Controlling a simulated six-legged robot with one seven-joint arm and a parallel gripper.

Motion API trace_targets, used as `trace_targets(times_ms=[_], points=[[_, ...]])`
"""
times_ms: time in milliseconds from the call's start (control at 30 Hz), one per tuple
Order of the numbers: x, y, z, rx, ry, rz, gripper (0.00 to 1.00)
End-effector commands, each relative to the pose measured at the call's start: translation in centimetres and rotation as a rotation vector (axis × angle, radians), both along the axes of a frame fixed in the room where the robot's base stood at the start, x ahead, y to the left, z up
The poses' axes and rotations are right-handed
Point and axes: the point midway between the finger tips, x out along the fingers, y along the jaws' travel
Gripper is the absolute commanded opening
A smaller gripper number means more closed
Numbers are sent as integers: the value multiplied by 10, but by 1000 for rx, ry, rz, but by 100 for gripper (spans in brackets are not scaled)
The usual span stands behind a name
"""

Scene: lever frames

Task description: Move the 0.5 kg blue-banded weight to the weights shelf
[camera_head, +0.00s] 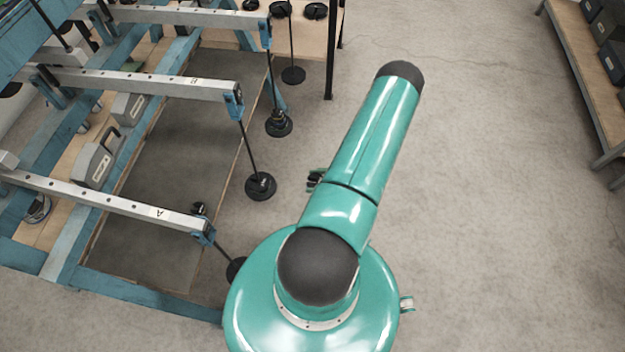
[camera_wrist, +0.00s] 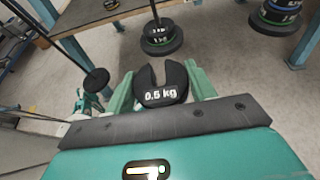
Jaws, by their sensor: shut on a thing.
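In the wrist view my gripper (camera_wrist: 160,76) is shut on a black slotted weight (camera_wrist: 172,85) marked "0.5 kg". The weight sits between the two teal fingers, its slot facing away from the palm. I cannot make out its blue band from this angle. The weight is clear of the floor.
In the wrist view a hanger with stacked weights (camera_wrist: 160,42) stands just beyond my gripper, and another banded stack (camera_wrist: 280,18) is at upper right. Lever beams (camera_head: 130,84) with hanging rods and weights (camera_head: 261,186) fill the left of the head view. The right floor is clear.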

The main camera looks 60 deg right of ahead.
Motion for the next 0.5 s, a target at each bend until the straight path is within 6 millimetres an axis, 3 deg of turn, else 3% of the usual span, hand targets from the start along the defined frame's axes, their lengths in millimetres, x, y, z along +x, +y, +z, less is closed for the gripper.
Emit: trace_targets(times_ms=[500], points=[[-21, -8, 0, 0, -2, -1, 25]])
